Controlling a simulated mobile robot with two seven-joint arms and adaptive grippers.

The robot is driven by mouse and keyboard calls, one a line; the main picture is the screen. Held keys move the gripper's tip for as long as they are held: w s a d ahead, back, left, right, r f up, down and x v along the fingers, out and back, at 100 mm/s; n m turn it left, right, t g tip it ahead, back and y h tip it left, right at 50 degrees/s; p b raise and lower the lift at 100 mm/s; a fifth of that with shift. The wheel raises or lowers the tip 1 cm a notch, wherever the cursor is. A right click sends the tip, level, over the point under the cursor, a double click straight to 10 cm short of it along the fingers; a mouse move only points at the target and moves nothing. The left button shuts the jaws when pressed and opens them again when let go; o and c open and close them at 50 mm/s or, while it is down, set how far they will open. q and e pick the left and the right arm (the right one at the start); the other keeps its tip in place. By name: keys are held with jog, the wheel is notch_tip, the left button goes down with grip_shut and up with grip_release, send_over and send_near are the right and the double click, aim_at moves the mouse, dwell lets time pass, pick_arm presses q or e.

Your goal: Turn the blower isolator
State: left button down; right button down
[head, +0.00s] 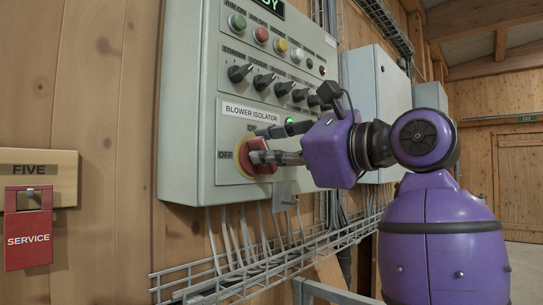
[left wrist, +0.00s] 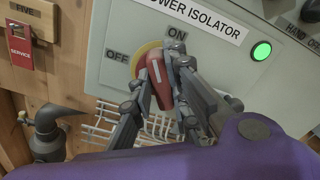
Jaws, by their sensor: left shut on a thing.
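The blower isolator (head: 246,165) is a red handle on a yellow disc, low on the grey control panel, under a "BLOWER ISOLATOR" label. My left gripper (head: 263,146) is at its front, with its fingers reaching in from the right. In the left wrist view the red handle (left wrist: 160,84) stands between the two fingers of my left gripper (left wrist: 157,105), which is shut on it. A white line on the handle points between the OFF and ON marks. The fingers hide part of the handle and disc. My right gripper is not in view.
Black selector knobs (head: 264,81) and coloured buttons sit above the isolator. A green lamp (left wrist: 261,51) is lit right of it. A wire cable tray (head: 240,277) runs below the panel. A red SERVICE tag (head: 28,240) hangs at left on the wooden wall.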

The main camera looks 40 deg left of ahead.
pick_arm(q)
jog(key=n+b, duration=0.1)
jog(key=n, duration=0.2)
jog(key=n+b, duration=0.1)
jog(key=n, duration=0.3)
jog(key=n+b, duration=0.1)
jog(key=n, duration=0.3)
jog(key=shift+s+f, duration=0.15)
jog(key=shift+f, duration=0.15)
jog(key=shift+n, duration=0.3)
jog(key=c, duration=1.9)
grip_release()
jog(key=shift+o, duration=1.1)
jog(key=s+d, duration=0.1)
jog(key=d, duration=1.1)
